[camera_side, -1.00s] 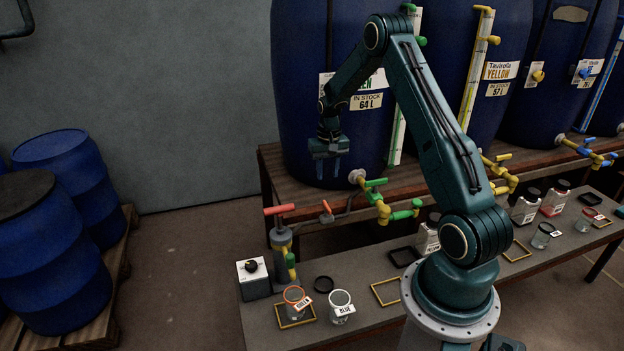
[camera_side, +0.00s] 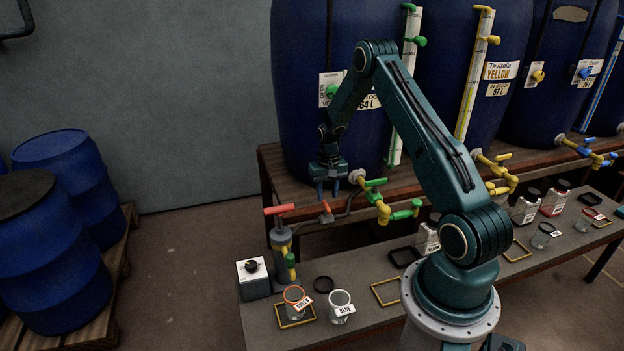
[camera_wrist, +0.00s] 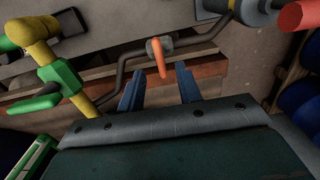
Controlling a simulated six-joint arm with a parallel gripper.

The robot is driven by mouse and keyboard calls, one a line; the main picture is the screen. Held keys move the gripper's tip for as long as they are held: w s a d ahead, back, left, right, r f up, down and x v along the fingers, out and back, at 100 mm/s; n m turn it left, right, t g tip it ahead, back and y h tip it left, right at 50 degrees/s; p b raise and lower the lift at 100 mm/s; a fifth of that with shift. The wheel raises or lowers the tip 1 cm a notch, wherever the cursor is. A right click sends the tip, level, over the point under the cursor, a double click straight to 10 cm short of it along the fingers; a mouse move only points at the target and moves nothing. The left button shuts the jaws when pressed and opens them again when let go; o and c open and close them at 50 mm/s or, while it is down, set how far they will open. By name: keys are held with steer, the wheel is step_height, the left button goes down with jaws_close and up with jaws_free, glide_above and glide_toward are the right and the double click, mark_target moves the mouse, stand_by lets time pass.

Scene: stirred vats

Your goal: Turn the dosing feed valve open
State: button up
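The small valve with an orange lever (camera_side: 326,208) sits on the grey pipe between the green-handled tap and the grey cylinder; I take it as the dosing feed valve. In the wrist view its orange lever (camera_wrist: 159,60) points toward my gripper, roughly in line with the gap between the fingers. My gripper (camera_side: 327,191) points down just above the valve in the side view. It also shows in the wrist view (camera_wrist: 158,80), with its two blue fingers apart and nothing between them. I cannot tell whether the fingers touch the lever.
A yellow tap with green handles (camera_side: 382,204) is close on the right of the valve. A grey cylinder with a red handle (camera_side: 281,235) stands to the left. The blue vat (camera_side: 300,110) rises behind my gripper. Jars (camera_side: 341,306) stand on the lower bench.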

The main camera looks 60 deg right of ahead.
mark_target(327, 205)
steer(key=shift+f, duration=3.05)
jaws_close()
